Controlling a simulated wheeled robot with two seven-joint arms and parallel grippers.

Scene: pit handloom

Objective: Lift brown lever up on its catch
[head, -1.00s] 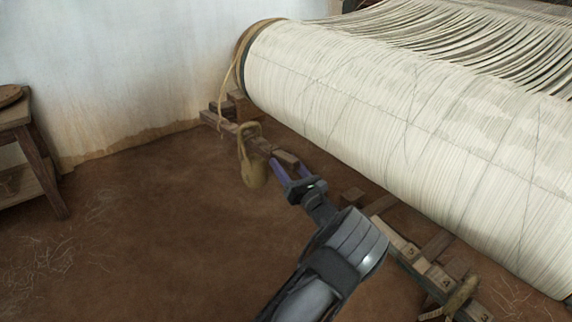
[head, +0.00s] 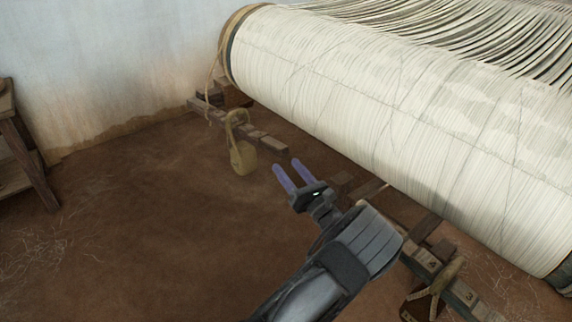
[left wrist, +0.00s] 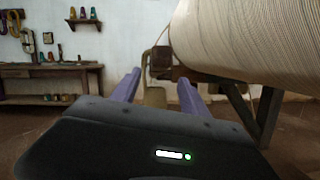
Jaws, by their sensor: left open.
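The brown lever (head: 262,141) is a dark wooden bar, low at the far left end of the loom below the big warp roller. A tan weight (head: 243,158) hangs from it by a loop. My left gripper (head: 287,166) is open and empty, its two purple fingers pointing at the lever's near end with a small gap between. In the left wrist view the fingers (left wrist: 160,78) stand apart, with the weight (left wrist: 155,97) showing between them and a brown wooden end (left wrist: 164,62) beyond. I cannot make out the catch. My right gripper is not in view.
The wide cream warp roller (head: 370,110) runs above and to the right of the gripper. A second wooden bar (head: 430,265) with numbered marks and a rope lies at lower right. A wooden bench (head: 25,150) stands at the left. The earth floor (head: 150,230) between is clear.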

